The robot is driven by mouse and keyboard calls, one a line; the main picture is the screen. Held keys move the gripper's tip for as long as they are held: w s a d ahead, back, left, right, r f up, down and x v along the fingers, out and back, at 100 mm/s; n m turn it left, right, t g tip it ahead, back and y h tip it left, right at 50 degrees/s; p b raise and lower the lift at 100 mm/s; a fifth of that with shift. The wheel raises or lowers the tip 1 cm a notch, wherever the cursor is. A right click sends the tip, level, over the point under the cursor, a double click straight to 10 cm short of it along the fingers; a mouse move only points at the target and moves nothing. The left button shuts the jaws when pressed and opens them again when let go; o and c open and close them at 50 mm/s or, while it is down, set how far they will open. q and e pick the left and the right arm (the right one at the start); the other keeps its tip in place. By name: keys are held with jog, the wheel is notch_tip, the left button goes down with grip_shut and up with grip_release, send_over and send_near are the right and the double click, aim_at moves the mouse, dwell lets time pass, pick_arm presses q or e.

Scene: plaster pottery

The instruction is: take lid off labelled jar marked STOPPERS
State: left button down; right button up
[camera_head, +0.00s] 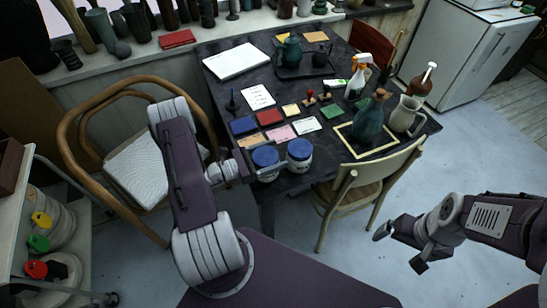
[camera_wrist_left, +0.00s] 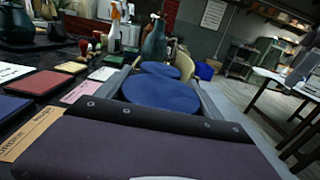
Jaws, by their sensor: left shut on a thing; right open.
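Two pale jars with blue lids stand side by side at the table's near edge. The left jar (camera_head: 268,176) has its blue lid (camera_head: 265,156) on top, and the right jar (camera_head: 299,163) has its own blue lid (camera_head: 300,148). I cannot read their labels, so I cannot tell which is marked STOPPERS. My left gripper (camera_head: 250,163) is shut on the left jar's lid. In the left wrist view that lid (camera_wrist_left: 162,93) lies between the fingers, with the other lid (camera_wrist_left: 160,69) just behind. My right gripper (camera_head: 400,248) is open and empty, low at the right, away from the table.
Coloured cards and pads, such as a blue pad (camera_head: 243,125), lie behind the jars. A teal vase (camera_head: 368,125), a pitcher (camera_head: 405,114) and a spray bottle (camera_head: 357,80) stand to the right. A wooden chair (camera_head: 365,180) is at the table's near right; a rattan armchair (camera_head: 140,168) stands left.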

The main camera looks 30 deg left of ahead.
pick_arm(q)
jog(key=shift+a+f, duration=0.1)
jog(key=shift+f, duration=0.6)
jog(key=shift+f, duration=0.1)
jog(key=shift+c, duration=0.2)
grip_release()
